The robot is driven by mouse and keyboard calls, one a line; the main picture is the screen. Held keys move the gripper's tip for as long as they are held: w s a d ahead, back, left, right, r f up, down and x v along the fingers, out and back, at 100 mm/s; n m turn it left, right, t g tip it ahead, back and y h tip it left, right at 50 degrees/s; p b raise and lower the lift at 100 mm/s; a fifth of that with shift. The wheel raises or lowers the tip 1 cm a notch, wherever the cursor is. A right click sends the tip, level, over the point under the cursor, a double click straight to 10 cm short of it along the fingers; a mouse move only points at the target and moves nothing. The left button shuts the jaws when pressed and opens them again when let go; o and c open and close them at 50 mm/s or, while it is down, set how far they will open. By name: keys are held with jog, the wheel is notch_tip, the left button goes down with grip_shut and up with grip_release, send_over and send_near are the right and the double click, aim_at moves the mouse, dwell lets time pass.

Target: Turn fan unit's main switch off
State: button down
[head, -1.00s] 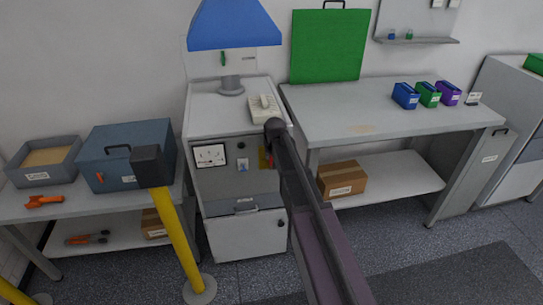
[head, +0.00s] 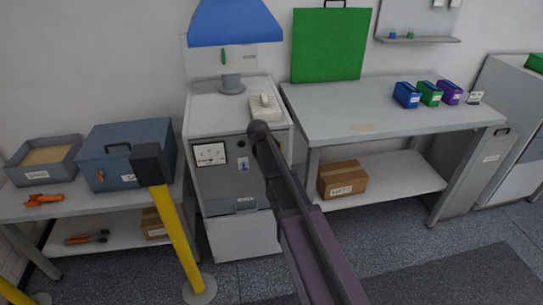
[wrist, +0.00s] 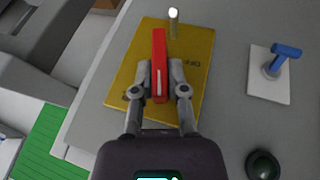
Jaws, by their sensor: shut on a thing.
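The fan unit (head: 220,185) is a grey cabinet under a blue hood in the head view. In the wrist view its main switch appears as a red handle (wrist: 158,45) on a yellow plate (wrist: 125,82) with dark lettering, partly covered. My gripper (wrist: 161,85) has its two fingers closed on the red handle from either side. The handle runs nearly upright in the wrist picture, leaning slightly from the plate's own tilt. In the head view my dark arm covers the switch and the gripper.
A blue T-shaped handle (wrist: 285,53) on a white plate and a dark round knob (wrist: 262,165) lie to the right in the wrist view. A small lit lamp (wrist: 173,13) is above the handle. A yellow post (head: 178,235) stands left of the cabinet.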

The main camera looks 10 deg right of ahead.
jog(key=n+h+b, duration=0.1)
jog(key=h+b, duration=0.3)
jog(key=b, duration=0.1)
jog(key=f+n+t+h+b, duration=0.1)
jog(key=h+b, duration=0.3)
jog(key=b, duration=0.2)
jog(key=a+f+n+t+h+b, duration=0.1)
jog(key=h+b, duration=0.4)
jog(key=b, duration=0.1)
jog(key=shift+s+n, duration=0.1)
jog(key=shift+n, duration=0.2)
jog(key=shift+r+b, duration=0.15)
jog(key=shift+b, duration=0.2)
jog(key=c, duration=0.7)
grip_release()
jog(key=shift+o, duration=0.2)
jog(key=shift+a+t, duration=0.15)
jog(key=shift+t, duration=0.15)
jog(key=v, duration=1.1)
jog(key=shift+a, duration=0.4)
